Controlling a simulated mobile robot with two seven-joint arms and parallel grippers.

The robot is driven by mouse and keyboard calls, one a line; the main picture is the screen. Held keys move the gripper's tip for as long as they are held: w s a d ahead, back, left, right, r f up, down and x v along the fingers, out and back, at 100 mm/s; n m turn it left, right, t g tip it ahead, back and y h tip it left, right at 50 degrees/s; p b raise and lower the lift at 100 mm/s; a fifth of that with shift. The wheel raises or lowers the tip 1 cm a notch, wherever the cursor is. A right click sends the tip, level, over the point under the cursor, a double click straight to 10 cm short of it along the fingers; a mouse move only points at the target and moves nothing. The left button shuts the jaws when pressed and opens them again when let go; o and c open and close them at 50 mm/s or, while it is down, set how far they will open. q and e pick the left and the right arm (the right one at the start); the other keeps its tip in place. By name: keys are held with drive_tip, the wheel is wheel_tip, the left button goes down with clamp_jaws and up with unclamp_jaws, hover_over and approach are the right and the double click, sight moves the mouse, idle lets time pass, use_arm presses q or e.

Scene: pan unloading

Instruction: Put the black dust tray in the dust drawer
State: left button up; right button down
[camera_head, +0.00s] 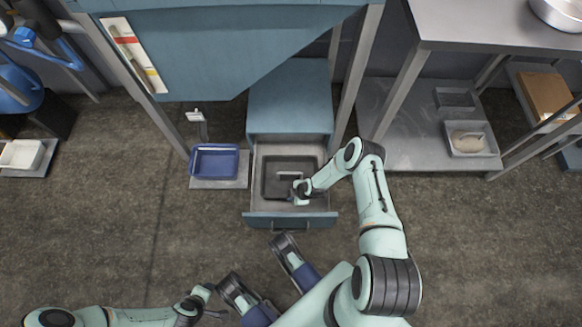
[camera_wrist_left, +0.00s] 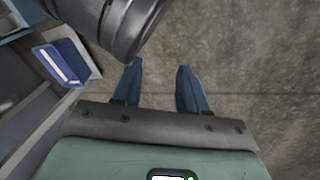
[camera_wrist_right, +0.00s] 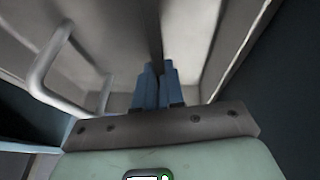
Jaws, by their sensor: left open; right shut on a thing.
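The black dust tray (camera_head: 268,178) lies inside the open dust drawer (camera_head: 326,205), below the blue machine. My right gripper (camera_head: 299,188) reaches into the drawer and is shut on the tray, at its front right part. In the right wrist view the closed fingers (camera_wrist_right: 158,85) hold a thin dark edge. The grip hides part of the tray. My left gripper (camera_head: 210,299) is low at the left, away from the drawer. Its fingers (camera_wrist_left: 160,90) are open and empty over the floor.
A blue bin (camera_head: 214,161) on a scale stands left of the drawer. A steel table (camera_head: 480,25) with a lower shelf (camera_head: 400,140) stands at the right, with a grey tray (camera_head: 470,138) on the shelf. The floor left of the drawer front is clear.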

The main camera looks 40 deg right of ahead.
wheel_tip(320, 180, down, 4)
drive_tip(key=shift+f+b, duration=0.1)
drive_tip(key=shift+b, duration=0.75)
use_arm(q)
drive_tip(key=shift+g, duration=0.7)
drive_tip(key=s+f, duration=0.3)
drive_tip(key=shift+s+a, duration=0.2)
drive_tip(key=shift+s, duration=0.05)
use_arm(e)
drive_tip(key=shift+f, duration=0.1)
drive_tip(key=c, duration=1.2)
unclamp_jaws()
drive_tip(key=shift+c, duration=0.2)
use_arm(q)
drive_tip(key=shift+s+f, duration=0.2)
drive_tip(key=shift+s, duration=0.1)
